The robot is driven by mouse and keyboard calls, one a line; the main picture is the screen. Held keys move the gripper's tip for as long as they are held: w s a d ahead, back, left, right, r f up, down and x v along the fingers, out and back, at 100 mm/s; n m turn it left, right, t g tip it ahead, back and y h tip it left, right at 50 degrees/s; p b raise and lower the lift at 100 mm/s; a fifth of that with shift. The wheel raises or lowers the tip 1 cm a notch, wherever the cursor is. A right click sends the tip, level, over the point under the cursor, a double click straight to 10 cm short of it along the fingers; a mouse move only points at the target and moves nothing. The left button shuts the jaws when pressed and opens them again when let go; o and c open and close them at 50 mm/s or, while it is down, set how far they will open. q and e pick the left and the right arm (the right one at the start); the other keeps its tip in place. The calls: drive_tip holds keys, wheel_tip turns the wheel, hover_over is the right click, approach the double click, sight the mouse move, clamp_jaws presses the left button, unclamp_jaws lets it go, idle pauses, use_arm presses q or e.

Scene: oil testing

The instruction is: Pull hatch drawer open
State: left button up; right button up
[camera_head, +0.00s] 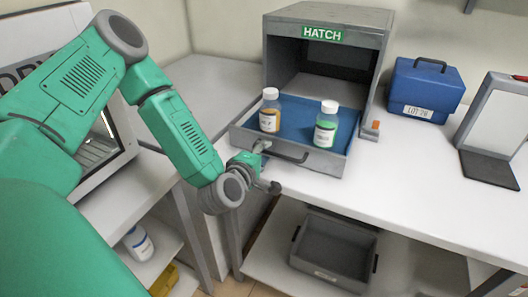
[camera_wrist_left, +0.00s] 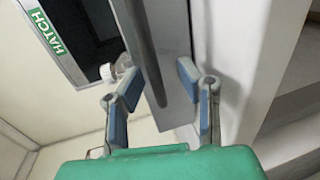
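The grey hatch (camera_head: 370,35) with a green HATCH label stands on the counter. Its drawer (camera_head: 330,165) is pulled out at the front, showing a blue inside with two bottles. The drawer's dark handle (camera_head: 290,158) is on its front face. My left gripper (camera_head: 258,160) is at the left part of that handle. In the left wrist view the handle bar (camera_wrist_left: 143,50) runs between the fingers of my left gripper (camera_wrist_left: 160,82), with gaps visible on both sides. The gripper looks open around the bar. My right gripper is not in view.
An orange-labelled bottle (camera_head: 270,110) and a green-labelled bottle (camera_head: 327,124) stand upright in the drawer. A blue box (camera_head: 425,87) and a tilted panel (camera_head: 498,115) stand on the right. A grey bin (camera_head: 332,250) is below the counter. The counter's front right is clear.

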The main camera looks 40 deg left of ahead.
use_arm(q)
drive_tip(key=a+v, duration=0.1)
drive_tip(key=v, duration=0.5)
drive_tip(key=shift+s+d, duration=0.2)
drive_tip(key=shift+s, duration=0.15)
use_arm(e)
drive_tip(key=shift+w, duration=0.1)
use_arm(q)
drive_tip(key=shift+d, duration=0.25)
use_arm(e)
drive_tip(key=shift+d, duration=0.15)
